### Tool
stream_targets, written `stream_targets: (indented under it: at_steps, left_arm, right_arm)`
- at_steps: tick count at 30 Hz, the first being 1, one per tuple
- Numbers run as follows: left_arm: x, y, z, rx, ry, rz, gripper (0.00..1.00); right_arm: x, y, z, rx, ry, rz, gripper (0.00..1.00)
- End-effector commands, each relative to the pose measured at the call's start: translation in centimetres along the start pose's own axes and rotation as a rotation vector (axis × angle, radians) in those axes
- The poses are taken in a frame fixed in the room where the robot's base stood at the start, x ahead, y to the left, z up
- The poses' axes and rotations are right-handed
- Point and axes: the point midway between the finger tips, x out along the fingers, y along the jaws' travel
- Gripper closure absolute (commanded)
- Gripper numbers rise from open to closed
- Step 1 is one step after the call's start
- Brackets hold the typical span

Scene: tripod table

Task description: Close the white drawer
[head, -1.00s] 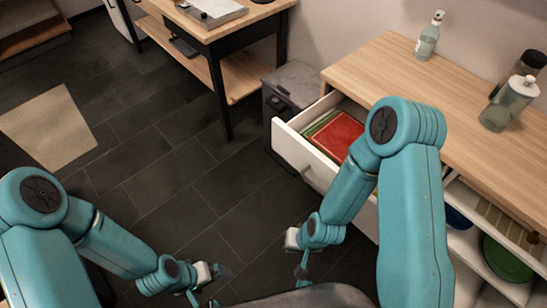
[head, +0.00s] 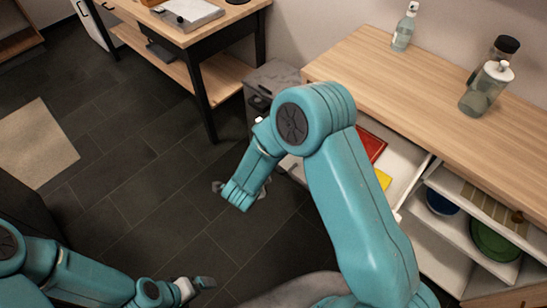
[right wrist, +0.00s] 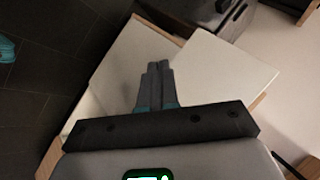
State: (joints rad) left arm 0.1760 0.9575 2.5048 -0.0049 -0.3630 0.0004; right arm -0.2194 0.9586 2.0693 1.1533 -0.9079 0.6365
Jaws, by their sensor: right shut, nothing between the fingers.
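The white drawer (head: 405,158) stands open under the wooden counter top in the head view. A red item (head: 371,146) and a yellow item (head: 383,179) show inside it. My right arm hides most of the drawer's front and its handle.
A grey cabinet (head: 283,76) stands beside the counter (head: 430,75), which holds bottles. Open shelves (head: 450,238) with a blue bowl (head: 440,203) and a green bowl (head: 492,238) are at right. A black-legged table (head: 180,60) is behind. The dark floor (head: 140,150) at left is clear.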

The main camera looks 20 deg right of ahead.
Motion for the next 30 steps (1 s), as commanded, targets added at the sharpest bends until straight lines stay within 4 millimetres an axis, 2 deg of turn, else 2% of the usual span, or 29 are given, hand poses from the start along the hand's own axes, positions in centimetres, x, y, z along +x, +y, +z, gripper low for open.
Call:
stream_targets:
  at_steps: [1,3,6,10,14,17,20,30]
  left_arm:
    - [0.0,0.0,0.0,0.000,0.000,0.000,0.05]
    - [0.0,0.0,0.0,0.000,0.000,0.000,0.05]
    - [-0.1,0.0,0.0,0.000,0.000,0.000,0.05]
    - [-0.1,0.0,0.0,0.000,0.000,0.000,0.05]
    - [-0.1,0.0,0.0,0.000,0.000,0.000,0.05]
    - [-0.1,0.0,0.0,0.000,0.000,0.000,0.05]
    - [-0.1,0.0,0.0,0.000,0.000,0.000,0.05]
    - [-0.2,0.1,0.0,0.000,0.000,0.000,0.05]
  right_arm:
    - [-0.8,-1.3,0.1,0.105,0.050,-0.016,1.00]
    - [-2.1,-2.5,0.0,0.280,0.135,-0.028,1.00]
    - [-4.6,-3.6,0.1,0.540,0.255,-0.035,1.00]
    - [-7.3,-3.5,0.5,0.767,0.365,-0.024,1.00]
    - [-8.2,-3.2,0.7,0.850,0.409,-0.013,1.00]
    - [-7.4,-3.0,0.3,0.858,0.415,-0.011,1.00]
    - [-5.9,-2.7,-0.3,0.856,0.415,-0.009,1.00]
    - [0.9,-1.5,-2.9,0.853,0.414,-0.008,1.00]
